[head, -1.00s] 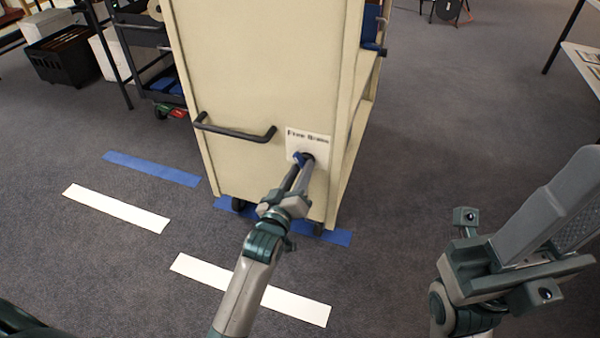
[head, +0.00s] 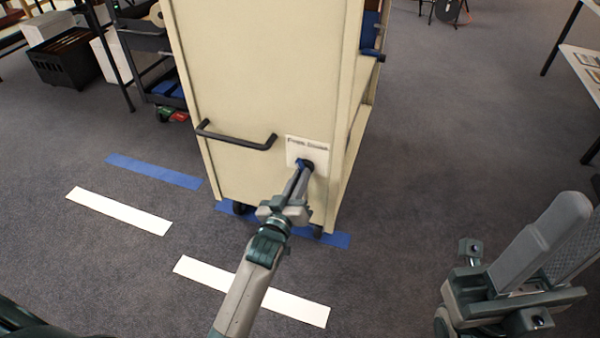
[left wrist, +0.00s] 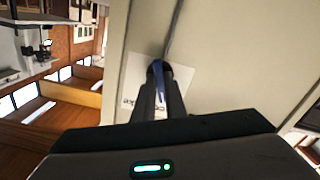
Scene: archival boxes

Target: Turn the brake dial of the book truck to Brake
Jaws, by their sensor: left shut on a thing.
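The cream book truck (head: 255,75) stands upright in the middle of the head view. A white label plate (head: 318,151) with "Free" and "Brake" printed on it is on its end panel, low at the right. The brake dial (head: 306,164), dark with a blue part, sits on this plate and is partly hidden by my fingers. My left gripper (head: 302,172) is shut on the dial. In the left wrist view the fingers close on the blue part of the dial (left wrist: 160,68), with the plate (left wrist: 142,92) behind. My right gripper (head: 532,245) is at the lower right, away from the truck; its fingers look apart.
A black handle (head: 237,139) sticks out from the truck's end panel, left of the plate. Blue and white tape strips (head: 118,211) mark the carpet. A dark cart (head: 158,70) stands behind at left, a table (head: 583,70) at far right. The floor right of the truck is clear.

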